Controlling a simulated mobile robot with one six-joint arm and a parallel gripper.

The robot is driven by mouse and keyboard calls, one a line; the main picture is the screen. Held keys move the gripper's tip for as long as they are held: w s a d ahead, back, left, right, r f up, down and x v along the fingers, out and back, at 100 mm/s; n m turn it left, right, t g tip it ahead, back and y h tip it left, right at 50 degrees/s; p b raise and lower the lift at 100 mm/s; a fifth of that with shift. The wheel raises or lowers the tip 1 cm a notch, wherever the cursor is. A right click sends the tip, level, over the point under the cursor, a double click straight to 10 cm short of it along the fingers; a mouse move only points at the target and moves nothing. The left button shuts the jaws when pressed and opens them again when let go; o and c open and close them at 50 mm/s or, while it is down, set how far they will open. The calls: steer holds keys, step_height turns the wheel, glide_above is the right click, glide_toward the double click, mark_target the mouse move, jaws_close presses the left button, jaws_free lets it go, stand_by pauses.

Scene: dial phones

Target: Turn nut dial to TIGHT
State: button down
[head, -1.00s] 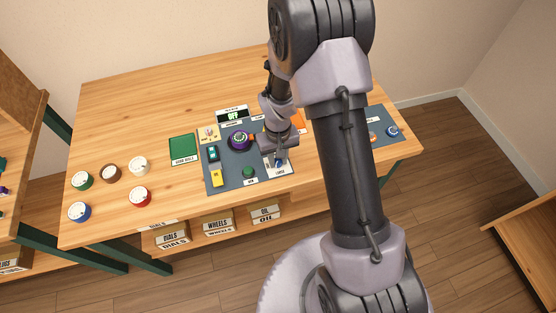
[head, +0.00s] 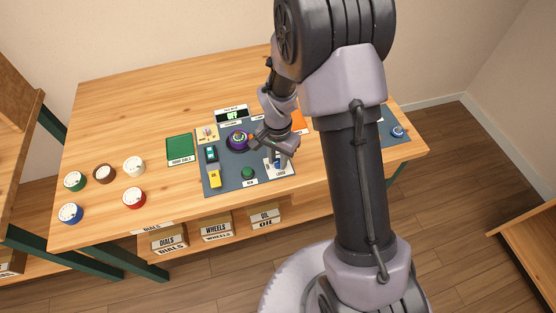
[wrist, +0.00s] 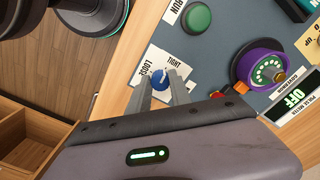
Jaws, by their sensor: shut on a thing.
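The nut dial (wrist: 160,77) is a small blue knob on a white plate (wrist: 146,88) with the words LOOSE and TIGHT printed on either side of it. In the wrist view my gripper (wrist: 162,84) has its two grey fingers at the dial, one on each side, shut on it. The dial's pale mark is too small to read for certain. In the head view my gripper (head: 279,157) is over the plate at the front right of the grey panel and hides part of the dial; the word LOOSE (head: 281,173) shows at the plate's front.
A green button (head: 248,173) marked RUN stands left of the plate. A purple dial (head: 238,139) stands behind it, near a display reading OFF (head: 232,114).

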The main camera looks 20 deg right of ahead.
mark_target(278, 162)
steer(key=shift+m, duration=0.6)
steer(key=c, duration=1.2)
jaws_free()
steer(key=shift+o, duration=0.2)
steer(key=shift+r, duration=0.15)
step_height(278, 162, up, 17)
steer(key=p, duration=0.6)
steer(key=shift+r, duration=0.1)
